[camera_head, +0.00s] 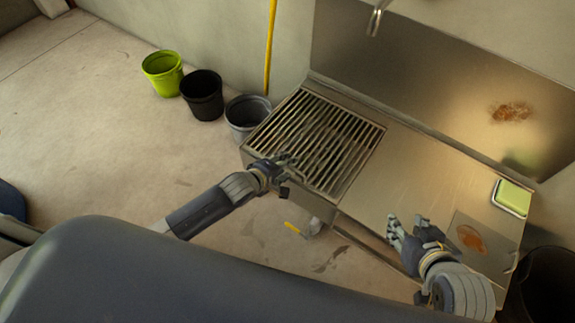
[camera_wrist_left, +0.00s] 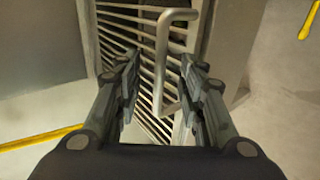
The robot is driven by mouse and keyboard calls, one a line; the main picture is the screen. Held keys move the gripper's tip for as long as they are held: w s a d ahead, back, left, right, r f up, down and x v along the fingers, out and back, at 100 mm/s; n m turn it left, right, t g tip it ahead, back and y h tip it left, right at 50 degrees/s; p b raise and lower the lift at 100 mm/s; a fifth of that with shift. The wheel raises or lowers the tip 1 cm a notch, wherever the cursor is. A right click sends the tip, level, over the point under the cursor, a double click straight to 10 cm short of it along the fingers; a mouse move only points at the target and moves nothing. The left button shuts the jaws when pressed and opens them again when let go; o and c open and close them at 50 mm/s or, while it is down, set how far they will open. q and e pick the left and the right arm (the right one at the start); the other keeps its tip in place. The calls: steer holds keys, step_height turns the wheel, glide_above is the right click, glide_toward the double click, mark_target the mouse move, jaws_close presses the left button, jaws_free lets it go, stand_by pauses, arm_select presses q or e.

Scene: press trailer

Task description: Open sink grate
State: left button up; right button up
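The sink grate (camera_head: 330,132), made of parallel metal bars, lies flat over the sink at the left end of the steel counter. My left gripper (camera_head: 284,164) is at the grate's near left edge. In the left wrist view my left gripper (camera_wrist_left: 158,66) is open, its two fingers apart. A bent metal handle (camera_wrist_left: 163,62) on the grate (camera_wrist_left: 140,48) stands in the gap between the fingers. I see no finger clearly touching it. My right gripper (camera_head: 405,232) is open and empty over the counter's front edge. The sink inside is mostly hidden under the bars.
A green sponge in a tray (camera_head: 513,197) sits at the counter's right end. A tap (camera_head: 375,20) hangs above the counter. A green bucket (camera_head: 162,74), a black bucket (camera_head: 203,96) and a grey bucket (camera_head: 246,116) stand on the floor beyond. A yellow pole (camera_head: 270,50) leans there.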

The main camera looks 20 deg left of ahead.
arm_select(q)
steer(key=shift+b+x, duration=0.45)
steer(key=shift+x, duration=0.45)
steer(key=shift+w+f, duration=0.15)
steer(key=shift+w, duration=0.05)
arm_select(e)
steer(key=w+a+r+t+y, duration=0.1)
steer(key=w+a+r+t, duration=0.1)
steer(key=w+r+t, duration=0.1)
steer(key=shift+w+r+t, duration=0.3)
steer(key=shift+w+r, duration=0.5)
steer(key=shift+w, duration=0.1)
arm_select(q)
jaws_close()
